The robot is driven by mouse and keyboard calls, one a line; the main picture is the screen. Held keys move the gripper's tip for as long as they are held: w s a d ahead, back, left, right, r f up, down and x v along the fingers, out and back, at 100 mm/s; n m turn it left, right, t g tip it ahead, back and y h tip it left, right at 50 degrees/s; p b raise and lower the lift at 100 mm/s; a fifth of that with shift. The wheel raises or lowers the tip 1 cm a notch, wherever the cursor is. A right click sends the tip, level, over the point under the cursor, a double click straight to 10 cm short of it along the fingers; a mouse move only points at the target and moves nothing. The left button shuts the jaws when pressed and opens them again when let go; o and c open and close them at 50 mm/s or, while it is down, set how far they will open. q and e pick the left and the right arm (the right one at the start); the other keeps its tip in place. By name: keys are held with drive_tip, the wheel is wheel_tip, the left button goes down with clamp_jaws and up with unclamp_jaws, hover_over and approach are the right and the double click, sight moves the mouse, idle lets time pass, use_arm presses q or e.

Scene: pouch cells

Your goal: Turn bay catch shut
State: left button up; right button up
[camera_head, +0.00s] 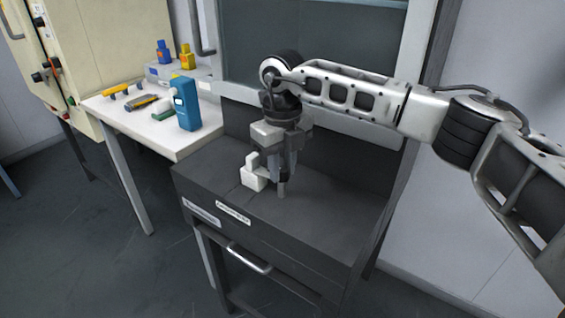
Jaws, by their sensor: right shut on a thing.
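My right gripper (281,186) points straight down over the top of the dark grey cabinet (325,215). It is shut on a small part there, which I take to be the bay catch; the fingers hide most of it, so its turn angle cannot be told. A small white stepped block (253,178) stands on the cabinet top just left of the fingers. My left gripper is not in view.
A white table (160,133) at the left holds a blue handheld device (187,106), small tools, and blue and yellow bottles. A window-like panel (310,45) rises behind the cabinet. A drawer handle (249,259) is on its front. The cabinet top right of the gripper is clear.

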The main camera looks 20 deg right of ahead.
sight(282, 169)
drive_tip(key=shift+r+m, duration=0.1)
drive_tip(key=shift+m, duration=0.8)
drive_tip(key=o, duration=1)
wheel_tip(282, 169, up, 16)
drive_tip(key=shift+p, duration=0.35)
